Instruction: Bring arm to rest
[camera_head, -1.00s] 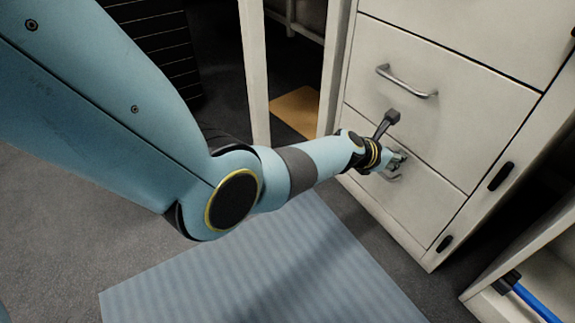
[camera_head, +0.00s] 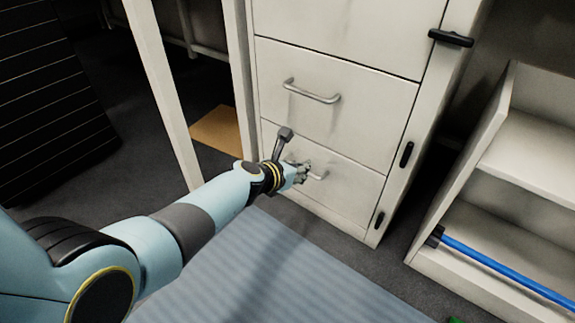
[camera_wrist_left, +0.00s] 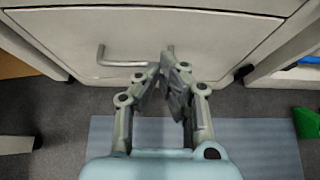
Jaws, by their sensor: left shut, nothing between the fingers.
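My left arm reaches from the lower left of the head view toward a white drawer cabinet. My left gripper (camera_head: 302,172) is shut and empty, in front of the bottom drawer (camera_head: 345,190). In the head view it overlaps that drawer's handle (camera_head: 319,176). In the left wrist view the gripper (camera_wrist_left: 163,68) has its fingertips close together, and the handle (camera_wrist_left: 103,58) shows beyond and to the left of them, not between the fingers. I cannot tell whether the fingers touch the handle. My right gripper is in neither view.
A middle drawer with a metal handle (camera_head: 312,93) is above, shut. A blue ribbed mat (camera_head: 270,275) lies on the floor. An open white shelf (camera_head: 535,155) with a blue rod (camera_head: 500,270) stands at right. A black slatted panel (camera_head: 50,90) is at left. A green thing (camera_wrist_left: 306,122) lies at right.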

